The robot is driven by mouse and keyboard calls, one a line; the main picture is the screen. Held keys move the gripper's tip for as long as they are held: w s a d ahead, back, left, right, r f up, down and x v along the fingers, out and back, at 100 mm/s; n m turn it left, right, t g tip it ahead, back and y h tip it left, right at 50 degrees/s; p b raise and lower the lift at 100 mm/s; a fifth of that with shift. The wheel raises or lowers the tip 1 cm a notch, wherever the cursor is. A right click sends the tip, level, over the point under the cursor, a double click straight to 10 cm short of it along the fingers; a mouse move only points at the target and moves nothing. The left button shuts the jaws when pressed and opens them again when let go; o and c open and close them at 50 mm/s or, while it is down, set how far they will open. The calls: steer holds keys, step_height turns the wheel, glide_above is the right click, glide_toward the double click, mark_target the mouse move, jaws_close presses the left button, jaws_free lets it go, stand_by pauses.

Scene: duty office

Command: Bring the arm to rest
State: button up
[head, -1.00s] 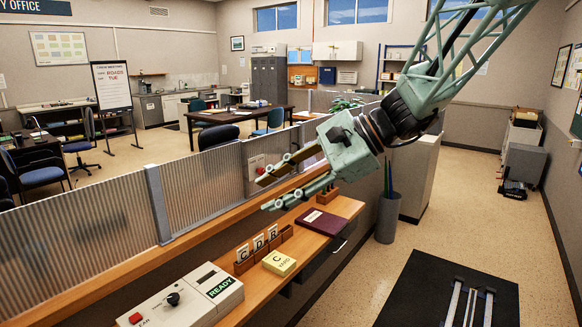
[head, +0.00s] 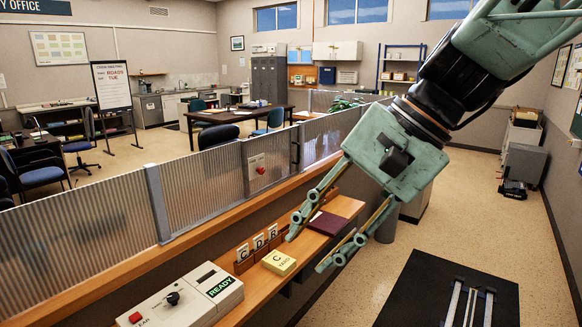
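My gripper (head: 318,251) hangs from the upper right in the head view, in front of the wooden counter shelf (head: 235,303). Its two green fingers point down and to the left. They are apart, with nothing between them. My green arm comes in from the top right corner. The gripper hides part of the shelf and of the dark red book (head: 327,224) behind it.
On the shelf are a control box (head: 185,297) with a READY display, a rack of letter cards (head: 259,246) and a yellow card block (head: 279,262). A corrugated partition (head: 205,194) runs behind. Open floor (head: 490,205) lies to the right.

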steer(key=s+d+f+n+t+h, duration=0.2)
steer(key=s+d+n+h, duration=0.4)
steer(key=s+d, duration=1.1)
steer(key=shift+s+f+t, duration=0.3)
steer(key=shift+s+f, duration=0.15)
steer(key=shift+s, duration=0.25)
stand_by(0.5)
